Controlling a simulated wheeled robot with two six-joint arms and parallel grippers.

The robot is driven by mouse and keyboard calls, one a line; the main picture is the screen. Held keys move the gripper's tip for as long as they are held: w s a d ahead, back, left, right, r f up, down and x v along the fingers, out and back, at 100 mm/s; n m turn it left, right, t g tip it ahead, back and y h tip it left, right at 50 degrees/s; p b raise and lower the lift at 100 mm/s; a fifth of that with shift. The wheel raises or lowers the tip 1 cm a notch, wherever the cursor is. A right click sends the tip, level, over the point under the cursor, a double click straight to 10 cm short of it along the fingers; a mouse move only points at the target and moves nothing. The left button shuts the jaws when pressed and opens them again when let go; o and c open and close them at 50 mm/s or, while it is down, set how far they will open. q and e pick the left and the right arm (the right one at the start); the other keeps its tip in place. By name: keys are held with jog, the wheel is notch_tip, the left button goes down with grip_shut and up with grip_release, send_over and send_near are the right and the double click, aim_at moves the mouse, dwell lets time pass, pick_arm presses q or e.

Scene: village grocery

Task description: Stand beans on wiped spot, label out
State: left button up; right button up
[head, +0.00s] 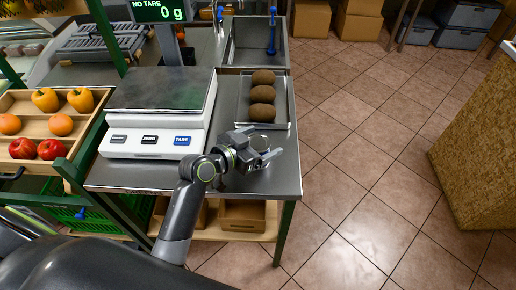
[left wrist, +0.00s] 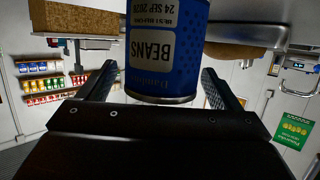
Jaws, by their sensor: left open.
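The blue beans can (left wrist: 165,50) fills the upper middle of the left wrist view. Its printed label faces that camera, with "BEANS" upside down in this inverted view. In the head view, only its round metal top (head: 262,142) shows clearly, on the steel counter (head: 282,178) right of the scale. My left gripper (head: 264,150) is open around the can, one finger on each side. In the wrist view a gap shows between the can and the left finger; the right finger is close to it. No wiped spot can be told apart. My right gripper is not in view.
A white scale (head: 158,112) stands left of the can, its display reading 0 g. A sink (head: 255,45) is farther back. Fruit crates (head: 55,121) are at left. Floor right of the counter is clear.

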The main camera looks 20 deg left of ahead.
pick_arm(q)
jog(key=shift+w+d+f, duration=0.25)
jog(key=shift+w+d, duration=0.05)
jog(key=shift+w, duration=0.3)
jog(key=shift+c, duration=0.4)
jog(key=c, duration=1.1)
